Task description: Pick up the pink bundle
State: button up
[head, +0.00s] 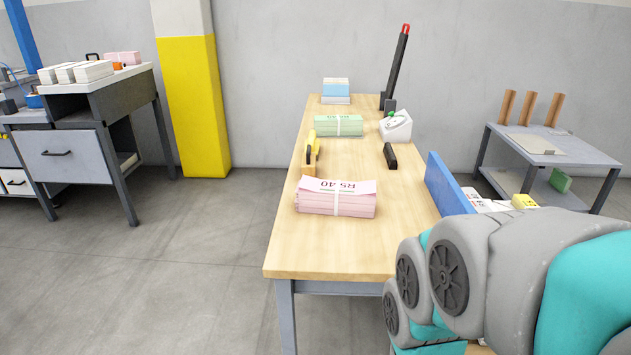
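The pink bundle (337,203) lies flat near the front end of the wooden table (330,258) in the head view. It is a stack of pink sheets with a white band around its middle, and the top sheet reads "RS 40" upside down. My arm comes in from the lower right, with grey and teal links, and stays to the right of the table's front end. My gripper cannot be made out in this view. Nothing covers the pink bundle.
Behind it on the table are a yellow tool (312,150), a green bundle (338,125), a blue and white stack (336,91), a white dispenser (396,127) and a black object (390,156). A blue panel (447,185) stands at the right edge. The table's front left is clear.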

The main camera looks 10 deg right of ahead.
aim_at(317, 196)
jog(key=i+j+z, duration=0.2)
jog(key=i+j, duration=0.25)
jog(key=j, duration=0.2)
jog(key=i+j, duration=0.15)
jog(key=j, duration=0.25)
jog(key=i+j+z, duration=0.15)
jog(key=i+j, duration=0.1)
jog(key=j, duration=0.1)
